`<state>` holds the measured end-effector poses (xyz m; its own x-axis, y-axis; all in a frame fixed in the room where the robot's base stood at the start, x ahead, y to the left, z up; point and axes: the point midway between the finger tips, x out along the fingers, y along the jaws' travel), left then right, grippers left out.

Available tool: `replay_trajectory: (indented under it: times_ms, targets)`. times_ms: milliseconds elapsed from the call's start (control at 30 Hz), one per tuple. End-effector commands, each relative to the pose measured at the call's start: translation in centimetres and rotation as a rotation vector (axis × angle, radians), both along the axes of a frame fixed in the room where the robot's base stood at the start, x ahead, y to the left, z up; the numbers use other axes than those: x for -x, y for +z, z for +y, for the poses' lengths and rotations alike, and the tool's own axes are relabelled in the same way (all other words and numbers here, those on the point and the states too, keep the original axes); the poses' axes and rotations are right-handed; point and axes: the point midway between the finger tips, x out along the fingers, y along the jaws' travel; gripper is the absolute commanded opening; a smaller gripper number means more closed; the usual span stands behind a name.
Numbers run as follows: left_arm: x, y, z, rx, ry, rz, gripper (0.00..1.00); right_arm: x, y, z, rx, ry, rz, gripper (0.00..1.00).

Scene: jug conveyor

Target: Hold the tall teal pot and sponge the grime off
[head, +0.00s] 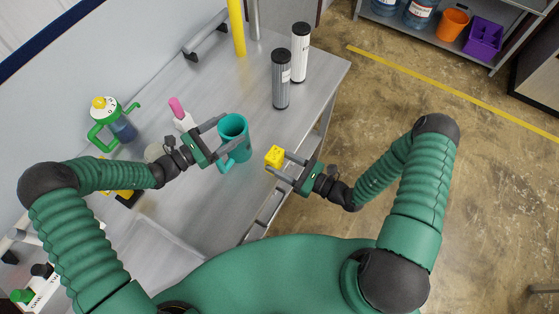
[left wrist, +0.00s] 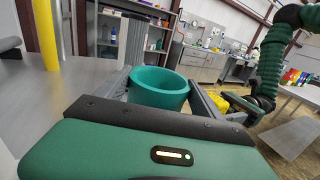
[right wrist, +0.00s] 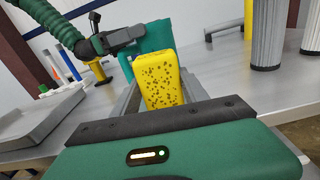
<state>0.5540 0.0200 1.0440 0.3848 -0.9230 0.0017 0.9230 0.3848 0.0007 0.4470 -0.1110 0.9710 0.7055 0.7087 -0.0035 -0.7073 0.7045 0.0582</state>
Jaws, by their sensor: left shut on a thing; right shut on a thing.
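The tall teal pot (head: 234,128) is between the fingers of my left gripper (head: 224,140), above the front part of the grey table. Its open rim also shows in the left wrist view (left wrist: 160,82). My left gripper is shut on the pot. My right gripper (head: 285,165) is shut on a yellow sponge (head: 274,156), to the right of the pot and apart from it in the head view. The sponge with dark pores fills the middle of the right wrist view (right wrist: 160,80). I cannot make out grime on the pot.
A dark grey cylinder (head: 281,80) and a white cylinder (head: 300,52) stand at the table's far right. A green-handled jug (head: 113,122) and a pink-topped bottle (head: 181,112) stand to the left. A yellow post (head: 237,28) rises at the back.

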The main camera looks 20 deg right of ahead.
Motion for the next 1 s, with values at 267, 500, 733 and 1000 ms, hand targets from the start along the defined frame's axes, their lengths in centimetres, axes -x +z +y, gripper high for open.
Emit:
replay_trajectory:
  times_ms: [267, 500, 733, 1000]
  targets:
    - [0.0, -0.2, 0.0, -0.003, 0.000, 0.004, 0.04, 0.0, 0.0, 0.0, 0.000, 0.000, 0.000, 0.00]
    - [0.0, -0.3, 0.0, -0.003, 0.000, 0.005, 0.04, -0.7, -0.1, 1.3, 0.001, 0.001, 0.001, 0.00]
    - [0.0, -0.3, 0.0, -0.004, 0.000, 0.006, 0.04, -2.1, -0.1, 3.9, 0.006, 0.002, 0.004, 0.00]
    - [0.1, -0.4, 0.0, -0.005, 0.000, 0.007, 0.04, -2.8, -0.1, 5.3, 0.007, 0.002, 0.008, 0.00]
